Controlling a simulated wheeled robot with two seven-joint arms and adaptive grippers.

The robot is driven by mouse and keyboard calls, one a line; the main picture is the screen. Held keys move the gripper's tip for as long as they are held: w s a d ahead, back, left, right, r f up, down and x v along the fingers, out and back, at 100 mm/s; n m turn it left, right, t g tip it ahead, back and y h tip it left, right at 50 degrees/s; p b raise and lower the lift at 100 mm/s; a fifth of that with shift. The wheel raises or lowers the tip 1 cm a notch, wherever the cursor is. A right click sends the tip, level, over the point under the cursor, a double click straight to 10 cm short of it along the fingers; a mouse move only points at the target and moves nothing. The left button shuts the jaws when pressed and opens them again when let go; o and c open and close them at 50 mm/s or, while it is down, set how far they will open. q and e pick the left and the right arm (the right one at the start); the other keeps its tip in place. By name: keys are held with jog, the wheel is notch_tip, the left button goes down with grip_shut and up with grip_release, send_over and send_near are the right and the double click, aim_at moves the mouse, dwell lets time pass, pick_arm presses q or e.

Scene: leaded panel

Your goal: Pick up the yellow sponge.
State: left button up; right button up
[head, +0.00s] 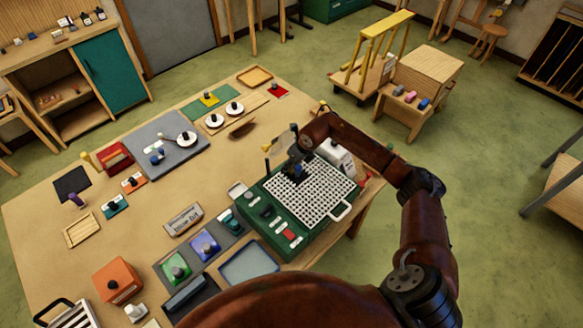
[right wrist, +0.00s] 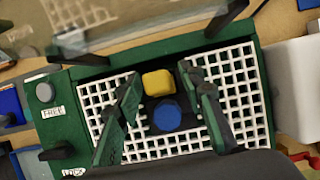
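The yellow sponge (right wrist: 157,82) is a small block in the right wrist view, on a dark patch at the white grid of a green bench unit. A round blue piece (right wrist: 166,116) is just below it in that view. My right gripper (right wrist: 160,76) is open, with its fingertips on either side of the sponge; I cannot tell whether either finger touches it. In the head view my right gripper (head: 293,168) is over the grid, and I cannot make out the sponge there. My left gripper is not in view.
The green unit (head: 262,225) has a white grid (head: 318,190) and a white handle. A clear pane (right wrist: 130,20) stands beyond it in the wrist view. A white machine (head: 338,155) is close to my right wrist. Trays and small tools cover the table to the left.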

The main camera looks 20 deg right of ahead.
jog(key=c, duration=0.9)
jog(key=shift+o, duration=0.2)
jog(key=shift+r, duration=0.1)
notch_tip(320, 180, up, 28)
jog(key=b, duration=0.5)
jog(key=o, duration=0.4)
jog(key=shift+c, duration=0.2)
grip_shut()
